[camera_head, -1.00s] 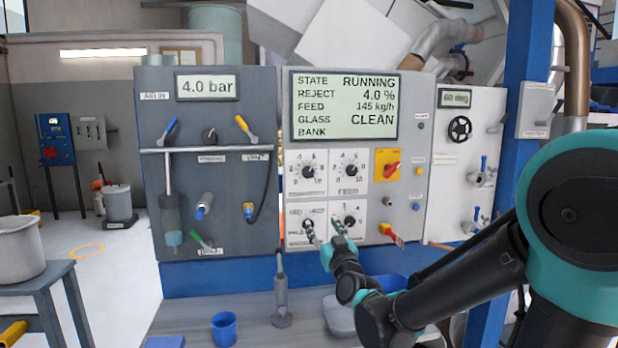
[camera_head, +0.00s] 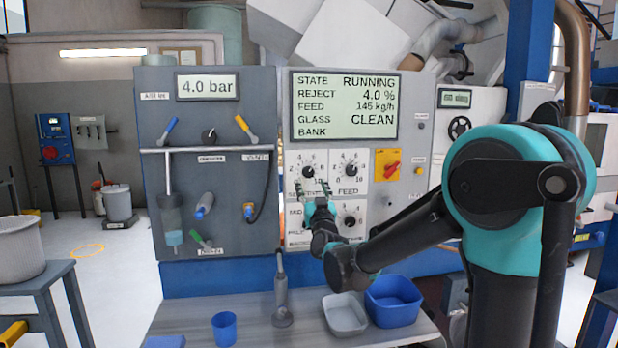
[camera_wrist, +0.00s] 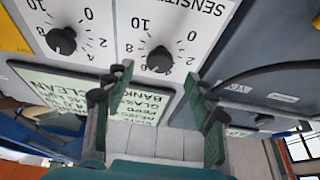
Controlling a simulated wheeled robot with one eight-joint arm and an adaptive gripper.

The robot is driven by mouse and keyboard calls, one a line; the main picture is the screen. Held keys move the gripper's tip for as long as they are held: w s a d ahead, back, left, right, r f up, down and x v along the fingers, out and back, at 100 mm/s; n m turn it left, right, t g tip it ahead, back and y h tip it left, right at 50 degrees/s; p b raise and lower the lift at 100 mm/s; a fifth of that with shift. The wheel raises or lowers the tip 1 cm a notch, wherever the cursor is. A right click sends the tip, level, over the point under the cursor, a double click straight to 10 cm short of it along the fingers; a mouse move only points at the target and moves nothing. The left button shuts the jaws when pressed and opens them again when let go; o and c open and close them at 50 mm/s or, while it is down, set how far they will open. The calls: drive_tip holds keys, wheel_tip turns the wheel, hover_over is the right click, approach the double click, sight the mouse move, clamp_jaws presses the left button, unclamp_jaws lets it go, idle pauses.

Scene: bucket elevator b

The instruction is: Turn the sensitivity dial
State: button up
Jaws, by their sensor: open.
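The sensitivity dial (camera_head: 308,171) is the upper left black knob on a white scale plate of the grey panel. In the wrist view, which is upside down, the knob (camera_wrist: 160,60) shows with its scale numbers and part of its label. My gripper (camera_head: 314,186) is open and empty, just below the dial in the head view. In the wrist view the two fingers of my gripper (camera_wrist: 160,82) stand on either side of the knob, nearer the camera. I cannot tell how far the tips are from the panel.
The feed dial (camera_head: 350,170) sits close to the right, with a red and yellow switch (camera_head: 388,171) beyond it. A grey bin (camera_head: 345,315) and a blue bin (camera_head: 393,300) stand on the bench below.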

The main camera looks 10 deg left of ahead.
sight(308, 174)
drive_tip(key=shift+x, duration=2.8)
drive_tip(key=shift+c, duration=0.2)
drive_tip(key=c, duration=1.1)
drive_tip(key=shift+a+m+h, duration=0.1)
drive_tip(key=shift+m+h, duration=0.9)
drive_tip(key=shift+m, duration=0.7)
drive_tip(key=o, duration=1.1)
drive_tip(key=shift+o, duration=0.2)
